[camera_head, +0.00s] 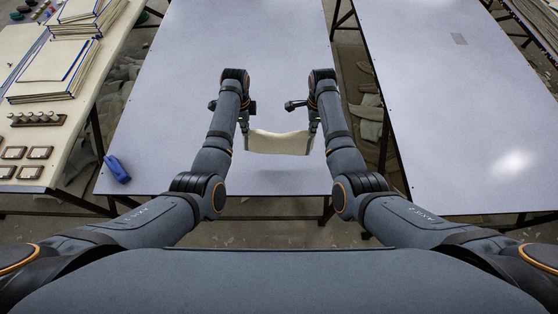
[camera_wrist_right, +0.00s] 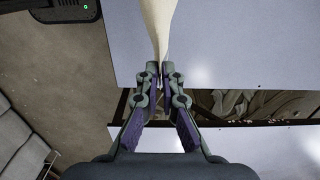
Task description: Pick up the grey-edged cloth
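A cream cloth (camera_head: 279,143) hangs between my two grippers above the grey-white table (camera_head: 200,165) in the head view. Its upper edge sags slightly in the middle. My left gripper (camera_head: 245,130) is at the cloth's left end and looks shut on it. My right gripper (camera_head: 313,128) is at the right end. In the right wrist view its fingertips (camera_wrist_right: 159,70) are closed together on the cloth's end (camera_wrist_right: 159,22).
A blue object (camera_head: 117,169) lies near the table's front left corner. A side table at left holds stacks of cream cloths with blue edges (camera_head: 52,60) and several small framed items (camera_head: 40,153).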

